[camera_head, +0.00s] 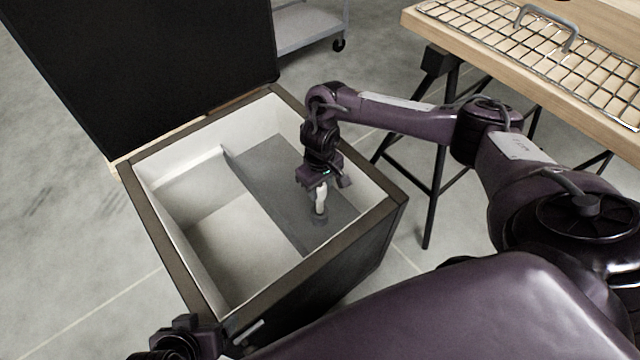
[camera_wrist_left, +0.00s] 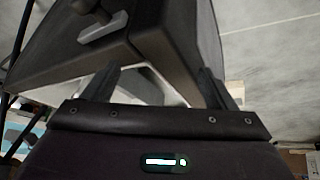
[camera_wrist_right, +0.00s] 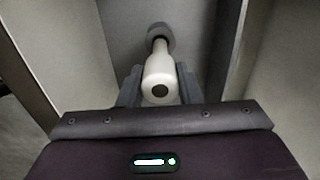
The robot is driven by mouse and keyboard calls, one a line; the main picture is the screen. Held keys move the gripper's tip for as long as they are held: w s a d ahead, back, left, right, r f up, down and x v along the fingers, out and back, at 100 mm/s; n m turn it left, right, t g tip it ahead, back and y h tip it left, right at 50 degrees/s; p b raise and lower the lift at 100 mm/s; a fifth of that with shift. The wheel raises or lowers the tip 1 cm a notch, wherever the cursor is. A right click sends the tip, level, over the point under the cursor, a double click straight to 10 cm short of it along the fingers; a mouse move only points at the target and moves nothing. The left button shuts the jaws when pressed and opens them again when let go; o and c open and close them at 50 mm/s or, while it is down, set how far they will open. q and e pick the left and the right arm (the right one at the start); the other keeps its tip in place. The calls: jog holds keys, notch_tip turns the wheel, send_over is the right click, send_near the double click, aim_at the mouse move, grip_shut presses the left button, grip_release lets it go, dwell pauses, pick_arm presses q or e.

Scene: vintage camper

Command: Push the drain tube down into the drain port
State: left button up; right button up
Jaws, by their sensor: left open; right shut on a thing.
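The white drain tube (camera_head: 320,199) stands on the grey ledge inside an open chest, and it also shows in the right wrist view (camera_wrist_right: 160,72). My right gripper (camera_head: 319,186) is shut on the drain tube from above, with one finger on each side (camera_wrist_right: 160,88). The tube's narrow far end meets the dark grey round drain port (camera_wrist_right: 160,36), which also shows in the head view (camera_head: 320,219). How deep it sits inside is hidden. My left gripper (camera_wrist_left: 163,85) is open and empty, close to the chest's outer corner.
The chest's dark rim (camera_head: 163,245) surrounds the pale interior, with walls close to my right gripper. A tall black panel (camera_head: 140,70) stands behind it. A wooden table (camera_head: 425,20) with a wire rack (camera_head: 560,60) is at the right. A grey cart (camera_head: 308,30) stands behind.

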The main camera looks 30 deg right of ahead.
pick_arm(q)
jog(key=shift+r, duration=0.1)
jog(key=shift+s, duration=0.15)
dwell(0.3)
jog(key=shift+r+p, duration=1.1)
dwell(0.7)
jog(key=shift+f+b, duration=1.05)
jog(key=shift+f, duration=0.05)
pick_arm(e)
jog(key=shift+f, duration=2.35)
dwell(0.8)
jog(key=o, duration=1.2)
